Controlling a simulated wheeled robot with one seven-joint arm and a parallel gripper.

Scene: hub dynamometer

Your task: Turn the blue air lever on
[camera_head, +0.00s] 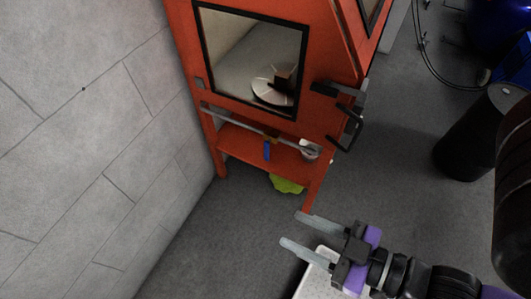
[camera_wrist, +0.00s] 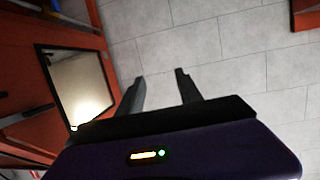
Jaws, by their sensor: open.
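The blue air lever (camera_head: 267,151) hangs downward from a brass valve (camera_head: 271,136) on a grey pipe (camera_head: 235,121) across the front of the orange cabinet (camera_head: 250,125), below its window. My gripper (camera_head: 299,230) is open and empty, in front of and below the cabinet, to the lower right of the lever in the head view. In the wrist view its two dark fingers (camera_wrist: 160,88) stand apart with only the grey wall behind them. I cannot make out the lever in the wrist view.
A black handle (camera_head: 349,128) juts from the cabinet's right side. The grey wall (camera_head: 90,130) is at left. A dark drum (camera_head: 475,140) stands at right.

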